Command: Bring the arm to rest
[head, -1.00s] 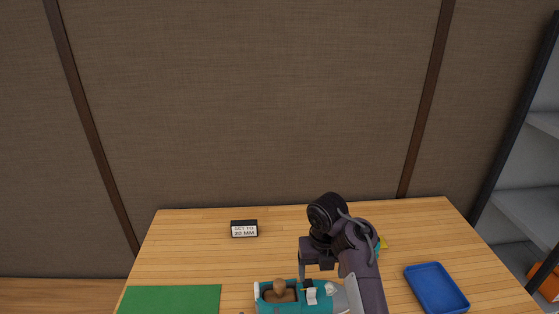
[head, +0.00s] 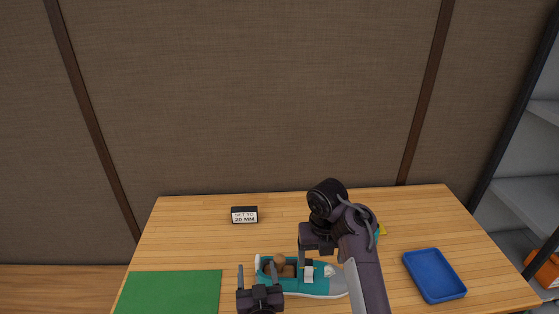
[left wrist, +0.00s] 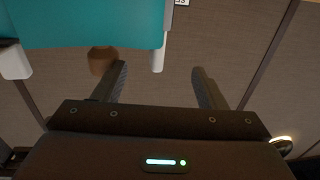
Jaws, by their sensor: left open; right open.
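My left gripper (head: 259,274) is at the bottom middle of the head view, open and empty, its two fingers pointing up the picture. Its fingers also show in the left wrist view (left wrist: 160,88), spread apart with nothing between them. A teal and grey device (head: 330,282) with a brown rounded part (head: 280,259) lies just beyond it. The teal body also shows in the left wrist view (left wrist: 90,22). My right gripper (head: 318,262) is open over the device's middle; its arm hides part of the device, and I cannot tell whether it touches.
A green mat (head: 170,292) lies at the left of the wooden table (head: 190,235). A small sign (head: 244,215) stands at the back. A blue tray (head: 435,275) is at the right. A yellow object (head: 382,230) is partly hidden behind my right arm. Shelves stand far right.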

